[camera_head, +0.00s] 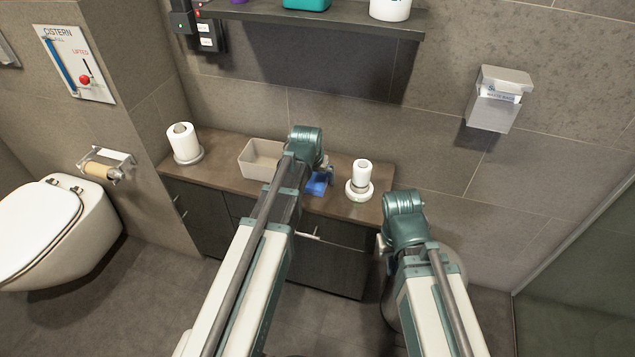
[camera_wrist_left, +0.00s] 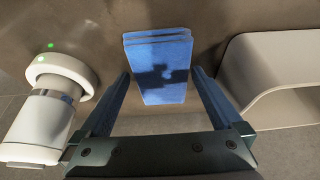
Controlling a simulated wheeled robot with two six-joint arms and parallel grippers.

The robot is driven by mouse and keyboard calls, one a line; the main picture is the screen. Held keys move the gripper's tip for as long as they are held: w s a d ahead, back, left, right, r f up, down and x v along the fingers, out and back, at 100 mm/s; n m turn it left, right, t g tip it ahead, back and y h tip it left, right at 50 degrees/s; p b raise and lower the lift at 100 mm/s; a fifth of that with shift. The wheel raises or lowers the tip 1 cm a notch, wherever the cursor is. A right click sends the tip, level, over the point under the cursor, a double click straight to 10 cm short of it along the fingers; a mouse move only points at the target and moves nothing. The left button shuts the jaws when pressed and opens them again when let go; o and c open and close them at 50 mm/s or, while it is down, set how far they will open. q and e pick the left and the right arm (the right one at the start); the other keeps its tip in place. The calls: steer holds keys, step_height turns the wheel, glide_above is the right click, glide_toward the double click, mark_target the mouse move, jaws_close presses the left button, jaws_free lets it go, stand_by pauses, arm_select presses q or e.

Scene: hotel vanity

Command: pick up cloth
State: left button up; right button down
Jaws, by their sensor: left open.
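The blue cloth (camera_head: 318,184) lies folded on the brown vanity top (camera_head: 230,146), partly hidden behind my left arm in the head view. In the left wrist view the cloth (camera_wrist_left: 160,70) looks like a stacked rectangle, with a dark shadow across it. My left gripper (camera_wrist_left: 158,84) is open, its two fingers on either side of the cloth's near part in the picture. I cannot tell whether the fingers touch it. In the head view my left gripper (camera_head: 318,172) is mostly hidden by its wrist. My right arm ends beside the vanity's right end, with its gripper hidden.
A beige open bin (camera_head: 252,160) stands left of the cloth and shows at right in the wrist view. A white cylinder on a round base (camera_head: 360,182) stands to the right. A paper roll on a holder (camera_head: 184,144) is at far left. A shelf (camera_head: 330,16) hangs above.

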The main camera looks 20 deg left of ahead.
arm_select(q)
steer(key=shift+c, duration=0.3)
steer(key=c, duration=1.1)
steer(key=shift+r, duration=0.25)
